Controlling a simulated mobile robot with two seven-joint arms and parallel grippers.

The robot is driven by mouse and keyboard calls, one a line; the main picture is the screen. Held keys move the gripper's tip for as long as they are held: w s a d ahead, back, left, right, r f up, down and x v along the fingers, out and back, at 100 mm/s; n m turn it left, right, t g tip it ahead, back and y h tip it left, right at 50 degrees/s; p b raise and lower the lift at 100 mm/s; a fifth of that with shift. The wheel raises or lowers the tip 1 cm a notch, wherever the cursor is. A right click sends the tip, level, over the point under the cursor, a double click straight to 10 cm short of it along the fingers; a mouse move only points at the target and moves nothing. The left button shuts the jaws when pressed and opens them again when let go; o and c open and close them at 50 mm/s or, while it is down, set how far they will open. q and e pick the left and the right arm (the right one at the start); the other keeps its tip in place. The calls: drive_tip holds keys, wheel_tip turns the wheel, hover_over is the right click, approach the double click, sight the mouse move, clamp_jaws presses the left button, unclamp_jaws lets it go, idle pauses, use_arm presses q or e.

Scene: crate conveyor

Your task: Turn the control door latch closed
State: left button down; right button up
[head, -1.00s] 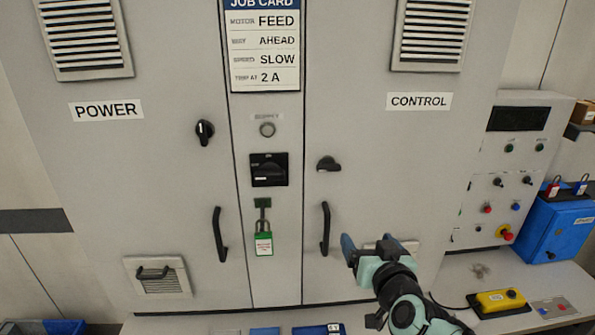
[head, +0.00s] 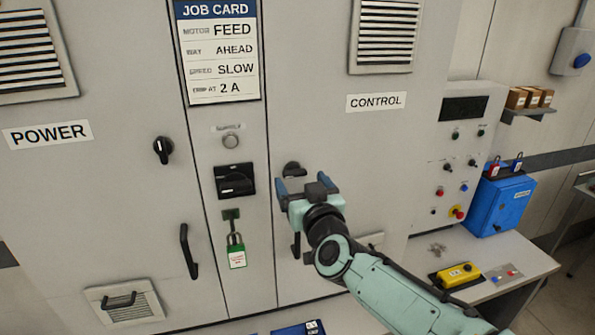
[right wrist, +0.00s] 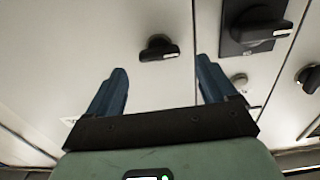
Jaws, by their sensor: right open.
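The control door latch (head: 293,169) is a black knob on the grey control door (head: 345,140), below the CONTROL label. Its handle lies roughly sideways in the right wrist view (right wrist: 158,48). My right gripper (head: 303,186) is in front of the door just below the latch, its blue fingers apart and empty. In the right wrist view the latch appears ahead, between the directions of the two fingers, not touched by them. The gripper and arm hide most of the control door handle. My left gripper is not in view.
The power door latch (head: 163,150) is further left. On the right are a control box (head: 462,150), a blue box (head: 500,205) and a yellow pendant (head: 457,275) on the ledge.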

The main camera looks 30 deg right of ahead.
sight(296, 174)
drive_tip(key=shift+p+x, duration=0.35)
drive_tip(key=shift+x, duration=1.45)
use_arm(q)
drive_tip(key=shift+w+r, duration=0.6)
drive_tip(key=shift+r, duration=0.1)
use_arm(e)
drive_tip(key=shift+s, duration=0.1)
drive_tip(key=c, duration=1.1)
drive_tip(key=shift+o, duration=0.2)
